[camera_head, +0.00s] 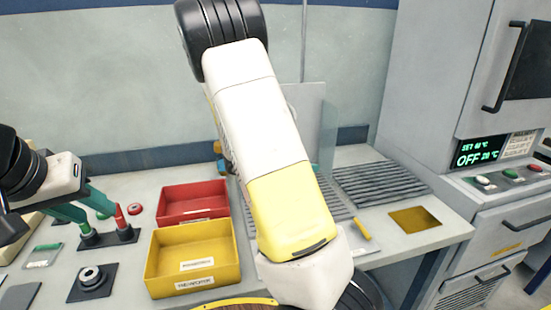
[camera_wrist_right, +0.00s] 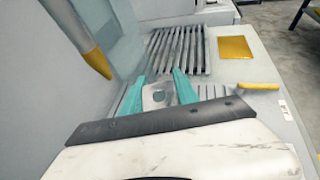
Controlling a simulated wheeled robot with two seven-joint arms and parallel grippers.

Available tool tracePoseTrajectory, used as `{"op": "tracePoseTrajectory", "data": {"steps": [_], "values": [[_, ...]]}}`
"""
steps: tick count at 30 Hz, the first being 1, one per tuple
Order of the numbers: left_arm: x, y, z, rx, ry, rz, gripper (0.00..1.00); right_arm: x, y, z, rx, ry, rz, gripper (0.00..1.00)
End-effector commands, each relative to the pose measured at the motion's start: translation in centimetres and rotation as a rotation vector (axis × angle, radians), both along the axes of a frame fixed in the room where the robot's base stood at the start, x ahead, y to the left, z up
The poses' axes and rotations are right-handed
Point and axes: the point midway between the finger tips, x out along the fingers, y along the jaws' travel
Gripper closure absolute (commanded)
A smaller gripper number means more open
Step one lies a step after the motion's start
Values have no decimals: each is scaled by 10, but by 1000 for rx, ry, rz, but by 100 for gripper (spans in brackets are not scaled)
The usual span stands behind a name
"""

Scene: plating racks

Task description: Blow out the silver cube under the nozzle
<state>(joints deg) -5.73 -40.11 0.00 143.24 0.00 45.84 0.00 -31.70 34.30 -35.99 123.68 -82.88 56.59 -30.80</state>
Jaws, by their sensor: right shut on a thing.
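The silver cube (camera_wrist_right: 158,96), with a dark round hole in its face, sits between the two teal fingers of my right gripper (camera_wrist_right: 160,88) in the right wrist view. The gripper is shut on it. A grey tube with a yellow-orange tip, which looks like the nozzle (camera_wrist_right: 97,63), hangs to the upper left of the cube, apart from it in the picture. In the head view my right arm hides the cube and right gripper. My left gripper (camera_head: 100,214) is at the left with its teal fingers apart and empty, above the bench.
A red bin (camera_head: 193,200) and a yellow bin (camera_head: 163,259) stand left of my right arm. A slatted rack (camera_head: 380,187) and a yellow square (camera_head: 414,219) lie to the right. A clear panel (camera_wrist_right: 122,32) stands beside the nozzle. A grey machine (camera_head: 430,90) stands far right, its display reading OFF.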

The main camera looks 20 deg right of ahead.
Motion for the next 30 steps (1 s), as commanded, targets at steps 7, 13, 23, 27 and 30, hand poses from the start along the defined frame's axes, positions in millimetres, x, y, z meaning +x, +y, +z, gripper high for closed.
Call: {"op": "tracePoseTrajectory", "data": {"steps": [7,13,23,27,30], "values": [[0,0,0,0,0,0,64,-20,2,-2,0,-1,0,100],[0,0,0,0,0,0,64,-35,4,-3,0,-1,0,100],[0,0,0,0,0,0,64,-53,6,-5,-1,-1,0,100],[0,0,0,0,0,0,64,-53,6,-5,-1,-2,-1,100],[0,0,0,0,0,0,64,-53,6,-5,-1,-2,-1,100]]}}
